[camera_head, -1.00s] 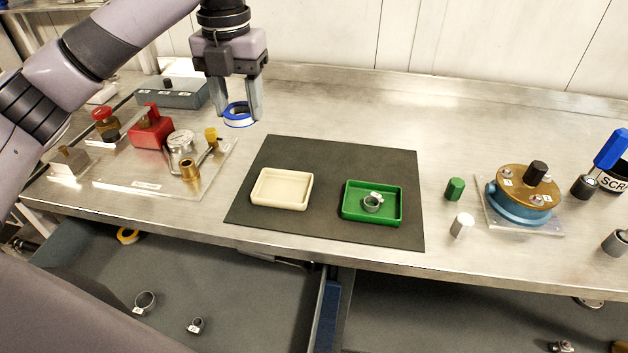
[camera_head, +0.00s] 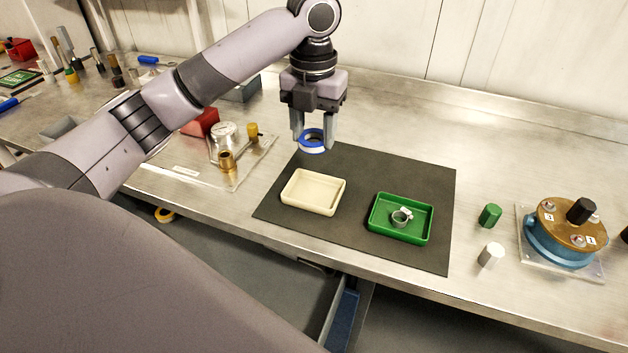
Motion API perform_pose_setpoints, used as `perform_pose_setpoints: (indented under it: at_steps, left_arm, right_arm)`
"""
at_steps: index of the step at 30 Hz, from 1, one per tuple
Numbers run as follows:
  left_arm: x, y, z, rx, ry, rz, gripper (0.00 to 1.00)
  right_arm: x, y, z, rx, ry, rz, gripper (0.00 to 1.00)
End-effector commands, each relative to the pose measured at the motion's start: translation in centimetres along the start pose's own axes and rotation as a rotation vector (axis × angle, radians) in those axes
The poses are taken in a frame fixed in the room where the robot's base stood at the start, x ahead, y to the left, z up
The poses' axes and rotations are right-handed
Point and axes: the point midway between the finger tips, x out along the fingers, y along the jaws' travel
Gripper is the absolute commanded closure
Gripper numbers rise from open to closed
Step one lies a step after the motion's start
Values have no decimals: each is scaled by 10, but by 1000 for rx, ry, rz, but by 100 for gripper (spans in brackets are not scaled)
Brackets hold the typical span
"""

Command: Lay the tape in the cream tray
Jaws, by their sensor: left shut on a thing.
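A roll of tape (camera_head: 313,147), a blue and white ring, hangs between the fingertips of my left gripper (camera_head: 314,140). The left gripper points down and is shut on the tape, above the back edge of the dark mat. The cream tray (camera_head: 289,200) lies empty on the left part of the mat, a little in front of and below the tape in the picture. My right gripper is not in view.
The dark mat (camera_head: 350,225) also bears a green tray (camera_head: 372,228) holding a grey clamp (camera_head: 400,217). A green cap (camera_head: 490,215), a white cap (camera_head: 491,255) and a blue-and-brass housing (camera_head: 560,240) stand to the right. A plate with gauge and fittings (camera_head: 190,165) lies left. An open drawer is below.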

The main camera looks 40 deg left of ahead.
Motion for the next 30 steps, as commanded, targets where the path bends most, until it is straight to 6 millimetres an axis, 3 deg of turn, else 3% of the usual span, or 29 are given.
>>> perform_pose_setpoints:
  at_steps: [9,24,30]
  left_arm:
    - [65,1,-1,-1,4,1,80]
    - [121,0,0,0,2,0,80]
    - [123,0,0,0,0,0,80]
  right_arm:
    - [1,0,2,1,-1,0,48]
    - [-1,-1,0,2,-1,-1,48]
    - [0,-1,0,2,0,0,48]
